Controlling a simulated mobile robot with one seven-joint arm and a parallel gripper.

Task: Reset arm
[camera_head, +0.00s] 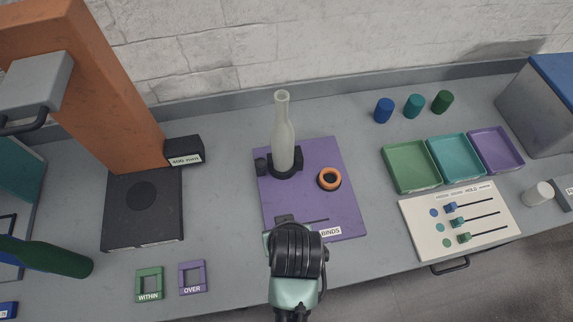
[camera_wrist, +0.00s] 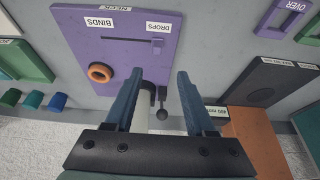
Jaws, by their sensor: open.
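My gripper (camera_wrist: 157,100) is open, its two blue fingers apart in the wrist view. In the head view my arm reaches over the front edge of the purple board, and its wrist hides the fingers. A pale bottle (camera_head: 283,135) stands upright in a dark holder (camera_head: 285,168) on the purple board (camera_head: 335,212). In the wrist view the pale bottle (camera_wrist: 148,95) shows partly between the fingers; I cannot tell its distance from them. An orange ring (camera_head: 329,179) lies on the board to the right of the bottle, apart from it.
Green (camera_head: 407,168), teal (camera_head: 453,157) and purple (camera_head: 497,150) trays stand right, with several coloured cylinders (camera_head: 414,106) behind. A slider panel (camera_head: 460,219) is at front right.

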